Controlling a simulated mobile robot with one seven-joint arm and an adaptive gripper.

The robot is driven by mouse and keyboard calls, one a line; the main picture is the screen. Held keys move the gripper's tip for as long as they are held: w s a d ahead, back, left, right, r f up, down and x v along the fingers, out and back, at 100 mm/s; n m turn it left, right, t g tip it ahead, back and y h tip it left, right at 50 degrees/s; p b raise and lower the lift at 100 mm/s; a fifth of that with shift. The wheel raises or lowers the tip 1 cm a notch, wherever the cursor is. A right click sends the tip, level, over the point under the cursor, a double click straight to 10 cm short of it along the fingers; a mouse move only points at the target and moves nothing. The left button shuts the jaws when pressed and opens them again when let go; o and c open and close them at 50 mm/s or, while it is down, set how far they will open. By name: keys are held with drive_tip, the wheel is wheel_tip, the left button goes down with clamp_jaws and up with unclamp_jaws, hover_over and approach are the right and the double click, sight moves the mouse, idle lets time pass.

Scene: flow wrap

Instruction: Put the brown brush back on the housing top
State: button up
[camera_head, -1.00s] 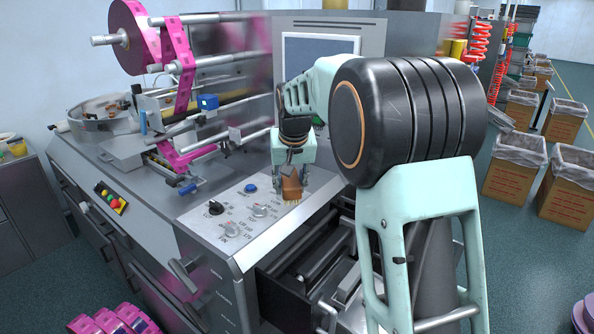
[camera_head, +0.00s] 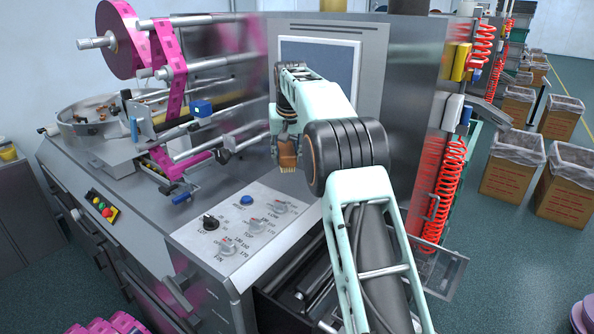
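The brown brush (camera_head: 287,155) hangs upright in my gripper (camera_head: 285,143), its pale bristles pointing down. The gripper looks shut on it, though the fingers are small and partly hidden by the brush and my wrist. The brush appears above the housing top (camera_head: 241,181), behind the control panel. I cannot tell exactly how high it is, but no contact with the steel surface shows.
The control panel (camera_head: 203,247) with several knobs is in front. Rollers and a pink film reel (camera_head: 117,38) stand at left, a grey screen (camera_head: 318,62) behind. An open drawer (camera_head: 290,300) lies below. Red coiled hoses (camera_head: 447,190) hang at right.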

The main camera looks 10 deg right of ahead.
drive_tip(key=p, duration=0.2)
hover_over(296, 182)
drive_tip(key=s, duration=0.1)
drive_tip(key=f, duration=0.6)
drive_tip(key=shift+s, duration=0.2)
drive_tip(key=shift+f, duration=1.5)
drive_tip(key=shift+f, duration=0.15)
drive_tip(key=o, duration=1.1)
drive_tip(key=shift+r, duration=0.25)
drive_tip(key=b+v, duration=0.2)
drive_tip(key=v, duration=0.9)
drive_tip(key=shift+s+r, duration=0.2)
drive_tip(key=shift+r, duration=0.15)
drive_tip(key=shift+d, duration=0.1)
